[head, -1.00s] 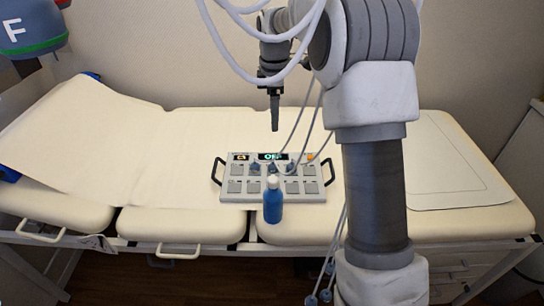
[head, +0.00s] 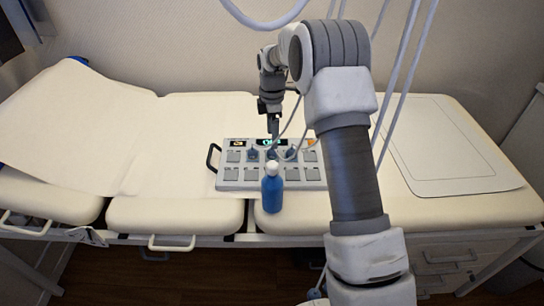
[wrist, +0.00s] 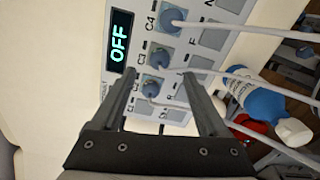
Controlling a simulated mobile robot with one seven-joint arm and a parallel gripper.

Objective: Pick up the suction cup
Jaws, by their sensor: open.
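Several blue-grey bulb-shaped cups with white cables sit in a row on a grey control box (head: 228,172). In the wrist view they are the top cup (wrist: 172,17), the middle cup (wrist: 161,56) and the lowest cup (wrist: 153,86). My gripper (wrist: 160,76) is open above the box. The lowest cup appears between its fingers, nearer the left one; I cannot tell whether they touch. In the head view my gripper (head: 272,131) points down over the back of the box, just above the cups.
A blue bottle (head: 272,190) with a white cap stands at the box's front edge. The box rests on a cream padded couch (head: 170,212). White cables hang around my arm.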

